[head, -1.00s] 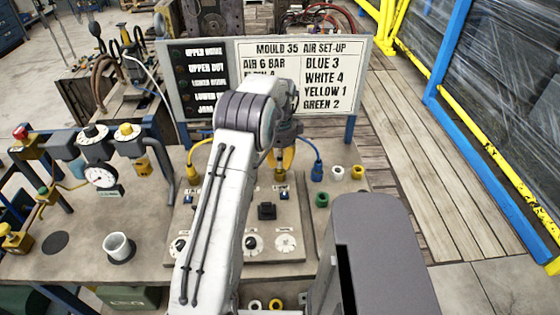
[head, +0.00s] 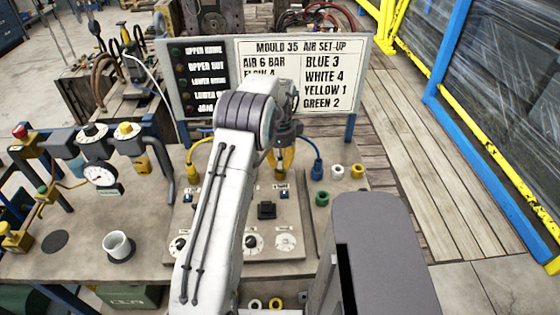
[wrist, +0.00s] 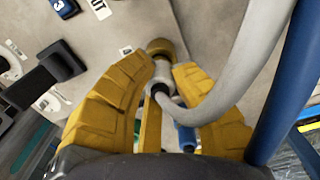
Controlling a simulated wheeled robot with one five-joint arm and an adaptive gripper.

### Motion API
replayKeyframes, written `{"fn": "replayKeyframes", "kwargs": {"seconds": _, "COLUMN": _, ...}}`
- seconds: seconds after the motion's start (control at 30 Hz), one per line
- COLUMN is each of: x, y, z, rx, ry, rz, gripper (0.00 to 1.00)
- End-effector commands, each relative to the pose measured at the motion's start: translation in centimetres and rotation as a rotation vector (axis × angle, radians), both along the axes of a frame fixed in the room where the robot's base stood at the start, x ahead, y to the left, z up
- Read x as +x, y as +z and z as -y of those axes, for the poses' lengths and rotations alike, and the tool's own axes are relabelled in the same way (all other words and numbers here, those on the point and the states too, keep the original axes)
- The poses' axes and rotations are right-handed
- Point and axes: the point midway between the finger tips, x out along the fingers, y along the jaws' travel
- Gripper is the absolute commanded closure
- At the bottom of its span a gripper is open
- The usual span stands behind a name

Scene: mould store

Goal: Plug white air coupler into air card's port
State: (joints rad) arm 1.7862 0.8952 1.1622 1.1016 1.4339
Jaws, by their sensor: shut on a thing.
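My gripper (head: 282,158) is over the back of the grey port panel (head: 225,228). In the wrist view its yellow fingers (wrist: 165,110) are shut around the pale coupler (wrist: 162,78), whose whitish hose (wrist: 222,85) curves up to the right. The coupler's front end is at a brass-coloured fitting (wrist: 160,47); I cannot tell whether it is seated in it. The air card (head: 302,75) stands upright behind the panel and reads blue 3, white 4, yellow 1, green 2. My arm hides part of the panel.
A yellow coupler (head: 193,172) with a hose is left of my arm, and a blue coupler (head: 317,170) is right of my gripper. A white cup (head: 118,246) stands on the left bench.

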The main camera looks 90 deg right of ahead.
Motion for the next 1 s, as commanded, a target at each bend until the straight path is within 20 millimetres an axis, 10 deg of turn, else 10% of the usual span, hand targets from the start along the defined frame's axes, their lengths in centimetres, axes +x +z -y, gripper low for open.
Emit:
{"fn": "replayKeyframes", "kwargs": {"seconds": 0.7, "x": 0.00, "y": -0.66, "z": -0.03, "rx": 0.002, "ry": 0.000, "rz": 0.000, "gripper": 1.00}}
{"fn": "replayKeyframes", "kwargs": {"seconds": 0.73, "x": 0.00, "y": -0.65, "z": -0.03, "rx": 0.001, "ry": 0.000, "rz": 0.000, "gripper": 0.76}}
{"fn": "replayKeyframes", "kwargs": {"seconds": 1.0, "x": 0.00, "y": -0.61, "z": -0.02, "rx": 0.001, "ry": 0.000, "rz": 0.000, "gripper": 0.54}}
